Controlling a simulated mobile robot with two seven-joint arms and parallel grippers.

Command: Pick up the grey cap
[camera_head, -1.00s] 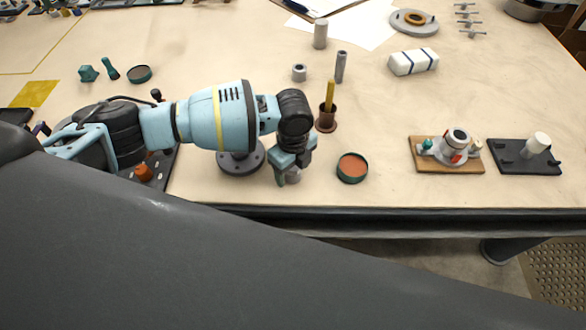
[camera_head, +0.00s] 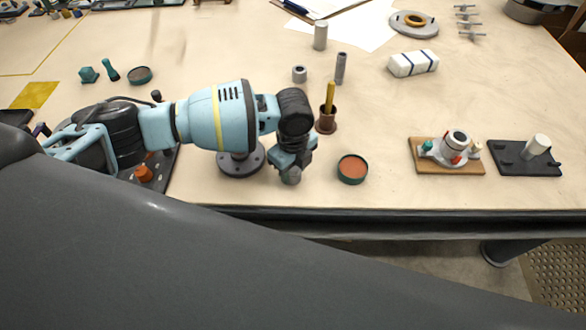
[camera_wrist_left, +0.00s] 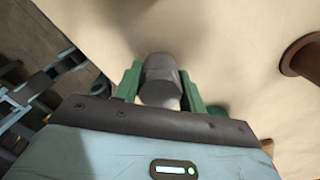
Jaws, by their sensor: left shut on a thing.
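My left gripper (camera_head: 290,174) is over the front part of the table, pointing down, with its fingers closed around the grey cap (camera_head: 291,178). In the left wrist view the grey cap (camera_wrist_left: 161,77) sits between the two green fingers of the left gripper (camera_wrist_left: 160,84), one on each side. Whether the cap still touches the table is hard to tell. My right gripper is not in these views.
A dish with an orange-brown inside (camera_head: 352,168) stands close to the right of the gripper. Behind it is a brown cup with a yellow stick (camera_head: 327,118). A wooden board with a white fitting (camera_head: 447,155) and a dark plate (camera_head: 523,158) lie farther right. The table's front edge (camera_head: 400,211) is near.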

